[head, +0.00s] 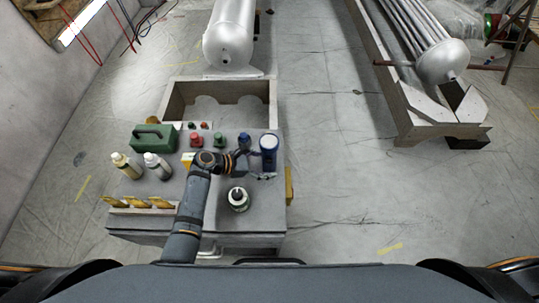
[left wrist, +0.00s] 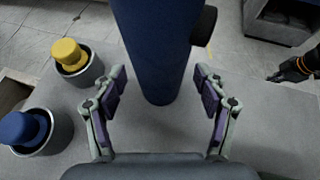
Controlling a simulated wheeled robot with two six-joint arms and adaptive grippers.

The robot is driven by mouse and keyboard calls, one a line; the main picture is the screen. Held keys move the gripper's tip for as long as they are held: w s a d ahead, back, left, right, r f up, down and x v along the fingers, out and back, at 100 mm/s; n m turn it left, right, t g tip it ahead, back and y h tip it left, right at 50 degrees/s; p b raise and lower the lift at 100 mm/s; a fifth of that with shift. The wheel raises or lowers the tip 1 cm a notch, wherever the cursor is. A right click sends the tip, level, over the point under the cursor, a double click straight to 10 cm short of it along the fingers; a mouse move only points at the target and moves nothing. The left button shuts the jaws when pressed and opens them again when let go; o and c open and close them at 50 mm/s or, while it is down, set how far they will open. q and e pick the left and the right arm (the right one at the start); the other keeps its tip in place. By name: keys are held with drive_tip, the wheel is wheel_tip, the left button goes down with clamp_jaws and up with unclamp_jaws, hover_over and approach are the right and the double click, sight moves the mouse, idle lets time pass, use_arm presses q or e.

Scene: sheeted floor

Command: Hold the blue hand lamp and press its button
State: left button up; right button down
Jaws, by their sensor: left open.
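The blue hand lamp (head: 268,158) stands upright near the right edge of the grey workbench, its pale round top facing up. In the left wrist view its blue body (left wrist: 160,45) rises between my left fingers, with a dark round part (left wrist: 204,26) on its right side. I cannot tell whether that part is the button. My left gripper (head: 263,175) is at the lamp's lower part. Its fingers (left wrist: 160,93) are open on either side of the lamp, with visible gaps. A dark gripper end with an orange ring, apparently my right one (left wrist: 295,68), shows at the right edge, its fingers unclear.
A blue knob (head: 243,141), green knob (head: 218,141) and red knob (head: 196,141) stand left of the lamp. A green box (head: 154,138), bottles (head: 157,166) and a round white-and-black container (head: 238,199) share the bench (head: 215,222).

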use_arm(q)
drive_tip(key=shift+d, duration=0.1)
drive_tip(key=c, duration=1.3)
idle(2.0)
